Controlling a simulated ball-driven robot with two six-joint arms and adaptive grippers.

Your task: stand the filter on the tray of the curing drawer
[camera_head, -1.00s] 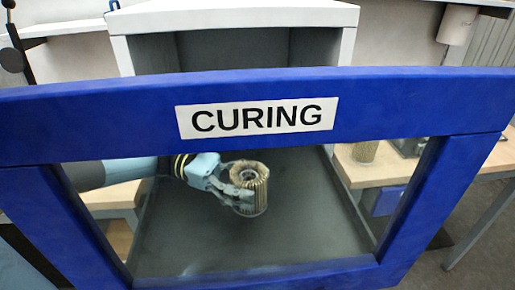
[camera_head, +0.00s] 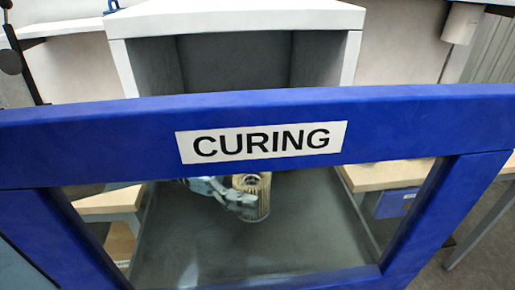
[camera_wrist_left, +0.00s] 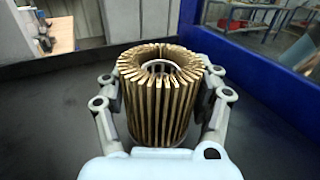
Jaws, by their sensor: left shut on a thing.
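The filter (camera_head: 252,198) is a tan pleated cylinder with a hollow core, seen through the window of the blue drawer front (camera_head: 260,108) labelled CURING. In the left wrist view the filter (camera_wrist_left: 160,95) is upright, with its pale bottom rim at the dark grey tray (camera_wrist_left: 50,110). My left gripper (camera_head: 236,196) is shut on it, one finger on each side; it also shows in the left wrist view (camera_wrist_left: 160,110). The tray (camera_head: 310,235) spreads beneath. Whether the filter's base touches the tray is hard to tell. My right gripper is not in view.
The white cabinet (camera_head: 130,60) with its dark opening stands behind the drawer. The blue frame crosses in front and hides part of my left arm. Wooden benches (camera_head: 385,175) flank the drawer. The tray around the filter is bare.

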